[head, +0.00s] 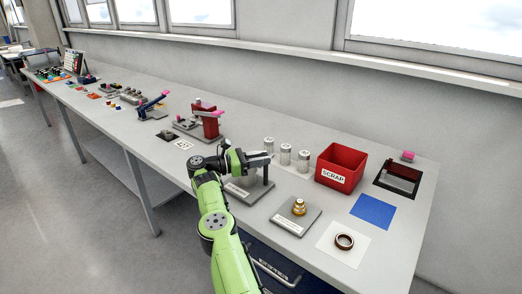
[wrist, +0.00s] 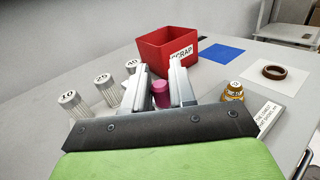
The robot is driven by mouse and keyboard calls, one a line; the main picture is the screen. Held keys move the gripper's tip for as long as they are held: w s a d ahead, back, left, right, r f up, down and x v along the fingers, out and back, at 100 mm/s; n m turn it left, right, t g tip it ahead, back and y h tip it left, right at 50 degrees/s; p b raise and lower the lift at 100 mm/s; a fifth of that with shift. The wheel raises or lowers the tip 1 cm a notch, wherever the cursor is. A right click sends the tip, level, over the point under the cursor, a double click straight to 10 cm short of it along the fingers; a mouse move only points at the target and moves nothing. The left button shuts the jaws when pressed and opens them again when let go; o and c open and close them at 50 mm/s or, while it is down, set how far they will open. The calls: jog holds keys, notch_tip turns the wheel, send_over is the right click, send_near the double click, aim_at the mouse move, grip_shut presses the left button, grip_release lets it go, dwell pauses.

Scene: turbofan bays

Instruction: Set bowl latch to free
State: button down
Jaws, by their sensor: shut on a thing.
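My gripper (head: 262,160) is over a grey stand with a labelled base plate (head: 240,192) near the front edge of the bench. In the wrist view its two pale fingers (wrist: 160,82) stand on either side of a pink knob (wrist: 161,96), and the gripper is shut on it. My gripper hides this knob and much of the stand in the head view. No wording that marks the bowl latch or its free position can be read.
Several white-capped canisters (head: 286,154) stand behind my gripper. To the right are a red SCRAP bin (head: 328,180), a plate with a brass piece (head: 299,208), a blue mat (head: 373,210) and a brown ring (head: 344,241). A red press (head: 208,124) stands to the left.

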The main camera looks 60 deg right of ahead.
jog(key=shift+f, duration=0.4)
jog(key=shift+a, duration=0.1)
jog(key=c, duration=1.1)
grip_release()
jog(key=shift+w, duration=0.1)
